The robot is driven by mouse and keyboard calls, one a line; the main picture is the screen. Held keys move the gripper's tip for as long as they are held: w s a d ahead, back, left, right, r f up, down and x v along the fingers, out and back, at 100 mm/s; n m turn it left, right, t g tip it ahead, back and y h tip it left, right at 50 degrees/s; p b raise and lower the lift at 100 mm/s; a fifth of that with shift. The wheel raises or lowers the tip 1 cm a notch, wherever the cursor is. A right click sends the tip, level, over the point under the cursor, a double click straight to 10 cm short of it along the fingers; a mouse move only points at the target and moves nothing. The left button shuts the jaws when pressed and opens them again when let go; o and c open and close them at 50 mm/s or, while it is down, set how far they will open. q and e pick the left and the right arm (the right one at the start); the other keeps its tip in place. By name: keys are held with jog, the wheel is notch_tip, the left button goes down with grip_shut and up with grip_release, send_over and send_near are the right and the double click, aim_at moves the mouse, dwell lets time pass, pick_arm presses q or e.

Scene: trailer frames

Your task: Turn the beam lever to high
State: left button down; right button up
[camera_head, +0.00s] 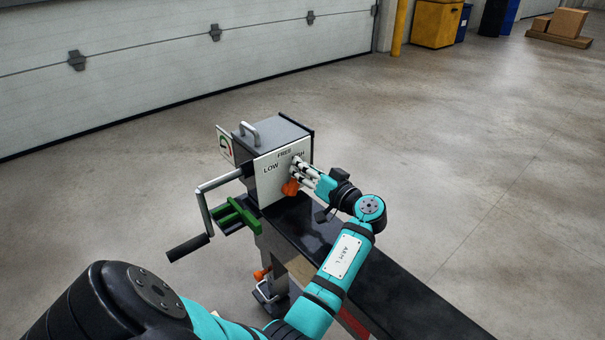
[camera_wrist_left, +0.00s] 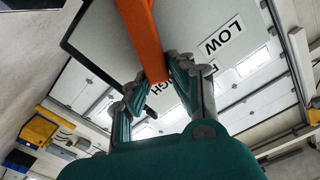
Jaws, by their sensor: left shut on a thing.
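The beam lever is orange; its lower end (camera_head: 290,187) shows on the white panel (camera_head: 268,183) of a grey box in the head view. The panel carries the labels LOW, FREE and HIGH. My left gripper (camera_head: 299,169) is at the panel's upper right, over part of the HIGH label. In the left wrist view the orange lever (camera_wrist_left: 143,35) runs between the fingers of my left gripper (camera_wrist_left: 156,82), which is shut on it. The lever's end lies over part of the HIGH label, away from LOW. My right gripper is not in view.
A hand crank (camera_head: 187,247) and green bracket (camera_head: 237,215) stick out left of the box. A black beam (camera_head: 420,299) runs toward the lower right beneath my left arm.

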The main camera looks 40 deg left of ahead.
pick_arm(q)
jog(key=shift+w+f+m, duration=0.35)
jog(key=shift+w+m, duration=0.2)
jog(key=shift+m, duration=0.4)
jog(key=shift+w+f+m, duration=0.3)
jog(key=shift+w+m, duration=0.2)
jog(key=shift+m, duration=0.45)
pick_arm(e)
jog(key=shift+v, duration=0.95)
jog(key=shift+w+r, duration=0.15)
pick_arm(q)
jog(key=c, duration=1.2)
grip_release()
jog(key=shift+f, duration=0.1)
jog(key=shift+o, duration=0.2)
jog(key=shift+d, duration=0.15)
jog(key=s+d, duration=0.1)
jog(key=d, duration=1)
jog(key=shift+d, duration=0.4)
